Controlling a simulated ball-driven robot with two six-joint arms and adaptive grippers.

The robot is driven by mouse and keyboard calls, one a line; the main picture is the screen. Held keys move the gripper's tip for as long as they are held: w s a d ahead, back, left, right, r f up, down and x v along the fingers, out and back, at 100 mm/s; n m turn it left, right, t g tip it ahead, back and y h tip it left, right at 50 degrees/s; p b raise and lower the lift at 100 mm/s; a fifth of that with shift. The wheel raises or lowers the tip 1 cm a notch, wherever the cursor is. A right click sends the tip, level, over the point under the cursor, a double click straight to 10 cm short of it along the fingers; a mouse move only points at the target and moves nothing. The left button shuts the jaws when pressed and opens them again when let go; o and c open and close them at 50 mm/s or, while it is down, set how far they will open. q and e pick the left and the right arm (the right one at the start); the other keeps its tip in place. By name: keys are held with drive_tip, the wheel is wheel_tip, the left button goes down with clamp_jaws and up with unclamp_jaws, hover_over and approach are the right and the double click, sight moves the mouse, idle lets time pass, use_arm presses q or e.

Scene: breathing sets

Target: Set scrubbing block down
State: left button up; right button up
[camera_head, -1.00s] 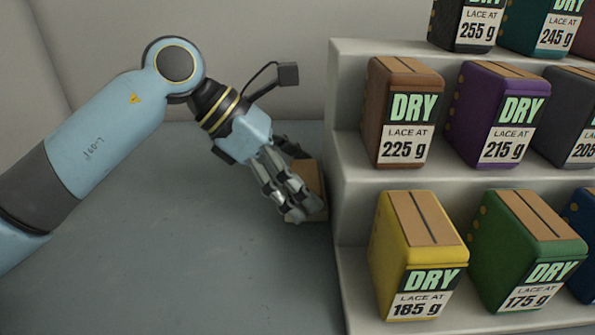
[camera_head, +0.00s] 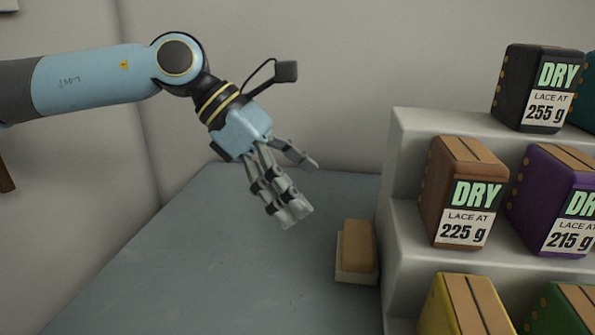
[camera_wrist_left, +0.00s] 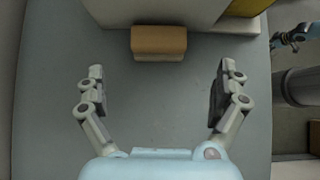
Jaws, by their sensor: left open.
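The scrubbing block (camera_head: 358,246) has a brown upper part and a pale base. It rests on the grey table beside the white stepped rack in the head view. It also shows in the left wrist view (camera_wrist_left: 158,41), ahead of the fingers and apart from them. My left gripper (camera_head: 303,190) is open and empty, up and to the left of the block in the head view. In the left wrist view its two fingers (camera_wrist_left: 158,75) are spread wide with nothing between them. My right gripper is not clearly seen.
The white stepped rack (camera_head: 405,170) stands right of the block, with boxes including a brown one (camera_head: 465,190), a purple one (camera_head: 555,200), a black one (camera_head: 535,85) and a yellow one (camera_head: 463,305). The grey table (camera_head: 230,270) left of the block is clear.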

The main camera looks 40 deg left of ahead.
sight(358, 237)
use_arm(q)
drive_tip(key=b+x, duration=0.2)
drive_tip(key=x, duration=0.4)
drive_tip(key=shift+d, duration=0.15)
drive_tip(key=shift+x, duration=3)
drive_tip(key=shift+w, duration=0.1)
